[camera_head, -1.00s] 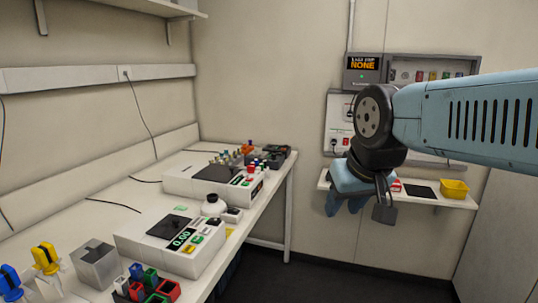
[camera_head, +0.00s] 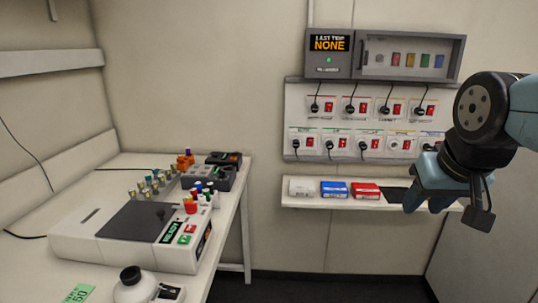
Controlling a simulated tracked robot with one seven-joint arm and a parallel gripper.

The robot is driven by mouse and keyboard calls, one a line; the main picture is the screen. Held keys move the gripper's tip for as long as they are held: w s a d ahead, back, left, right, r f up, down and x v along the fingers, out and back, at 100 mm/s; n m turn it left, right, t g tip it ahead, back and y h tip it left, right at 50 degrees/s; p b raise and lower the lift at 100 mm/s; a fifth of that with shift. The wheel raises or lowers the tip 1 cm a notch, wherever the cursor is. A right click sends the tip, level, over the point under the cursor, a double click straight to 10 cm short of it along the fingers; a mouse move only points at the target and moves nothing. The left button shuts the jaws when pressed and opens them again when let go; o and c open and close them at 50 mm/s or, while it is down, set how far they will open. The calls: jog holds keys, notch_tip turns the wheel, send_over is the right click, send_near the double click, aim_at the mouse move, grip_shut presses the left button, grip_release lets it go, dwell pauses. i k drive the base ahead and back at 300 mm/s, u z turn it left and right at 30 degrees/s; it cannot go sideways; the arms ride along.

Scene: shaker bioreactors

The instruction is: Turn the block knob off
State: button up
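No knob is clearly labelled as the block knob in view. A dark grey box (camera_head: 207,177) with small details on top stands at the back of the bench, too small to make out a knob for sure. A white instrument (camera_head: 125,245) with a dark top plate, a READY display and red and green buttons stands in front of it. My gripper (camera_head: 425,205) is at the right, in front of the wall shelf, well away from the bench. It points down and touches nothing that I can see. Its finger gap is not clear.
A wall panel (camera_head: 295,112) carries several plugged sockets with red switches, under a grey box (camera_head: 330,52) reading LAST TRIP NONE. The shelf (camera_head: 300,202) holds white, blue and red boxes. Floor between bench and shelf is clear.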

aim_at(222, 174)
jog(key=z, duration=0.05)
jog(key=i, duration=1.75)
jog(key=u, duration=0.65)
jog(key=k, duration=0.75)
jog(key=u, duration=0.25)
jog(key=i, duration=0.75)
jog(key=z, duration=0.1)
